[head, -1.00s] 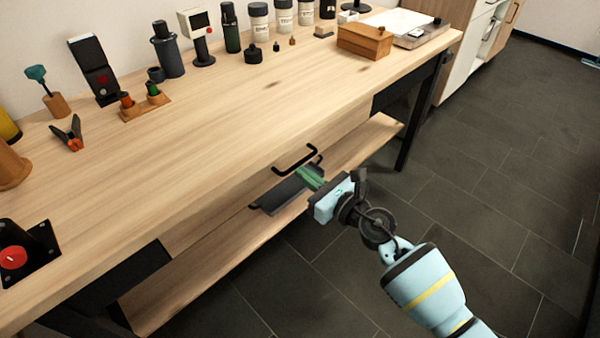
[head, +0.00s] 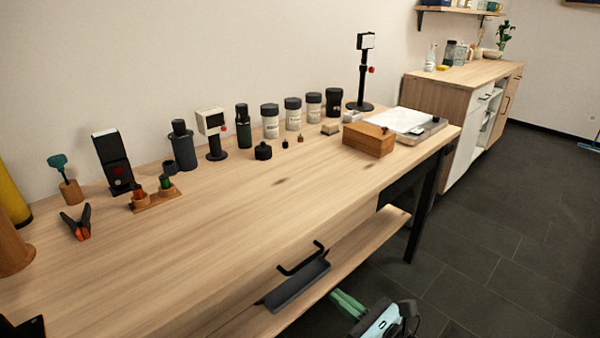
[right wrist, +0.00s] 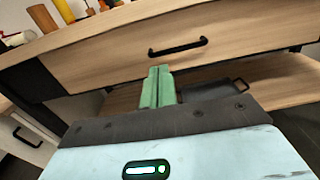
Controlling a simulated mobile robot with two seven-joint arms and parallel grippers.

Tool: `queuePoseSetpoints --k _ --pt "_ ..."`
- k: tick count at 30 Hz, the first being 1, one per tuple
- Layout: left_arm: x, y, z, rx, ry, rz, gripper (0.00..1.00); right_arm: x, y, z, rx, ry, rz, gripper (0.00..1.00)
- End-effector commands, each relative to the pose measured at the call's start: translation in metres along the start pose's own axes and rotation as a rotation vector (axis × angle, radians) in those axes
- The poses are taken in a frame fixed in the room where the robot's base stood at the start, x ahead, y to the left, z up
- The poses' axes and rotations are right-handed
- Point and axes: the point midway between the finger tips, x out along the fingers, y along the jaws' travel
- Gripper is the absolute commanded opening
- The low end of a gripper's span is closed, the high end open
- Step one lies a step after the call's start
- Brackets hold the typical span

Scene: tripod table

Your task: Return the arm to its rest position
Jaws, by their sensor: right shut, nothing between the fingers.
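My right gripper (head: 347,303) is at the lower edge of the head view, in front of the table and lower than its top. Its green fingers also show in the right wrist view (right wrist: 158,88), pressed together with nothing between them. In the head view the fingers are apart from the black drawer handle (head: 301,259). In the right wrist view this handle (right wrist: 178,46) is just beyond the fingertips. The drawer front (right wrist: 110,60) looks closed. My left gripper is in neither view.
The wooden table (head: 240,215) carries jars, a wooden box (head: 369,139) and several tools along its back. A dark tray (head: 297,286) is on the lower shelf (head: 375,238), close to my right gripper. Open dark floor (head: 480,270) lies to the right.

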Motion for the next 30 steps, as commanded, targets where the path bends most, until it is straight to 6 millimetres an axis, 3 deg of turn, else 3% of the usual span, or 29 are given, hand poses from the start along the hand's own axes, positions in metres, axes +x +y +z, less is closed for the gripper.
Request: queuePoseSetpoints --k 4,8,14,21,24,30 --pt "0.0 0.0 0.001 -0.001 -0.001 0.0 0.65 -0.02 0.012 -0.02 0.236 -0.005 -0.042 0.0" --pt "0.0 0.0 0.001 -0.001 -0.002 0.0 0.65 -0.058 0.026 -0.052 0.655 -0.022 -0.143 0.0" --pt "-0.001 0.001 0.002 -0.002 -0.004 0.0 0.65 -0.134 0.05 -0.108 1.356 -0.07 -0.384 0.0" --pt "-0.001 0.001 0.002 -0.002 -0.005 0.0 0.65 -0.241 0.096 -0.173 2.124 -0.196 -0.788 0.0" --pt "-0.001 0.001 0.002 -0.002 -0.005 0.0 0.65 -0.285 0.121 -0.192 2.382 -0.28 -0.975 0.0" --pt "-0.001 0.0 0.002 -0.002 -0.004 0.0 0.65 -0.353 0.168 -0.211 2.729 -0.462 -1.303 0.0"
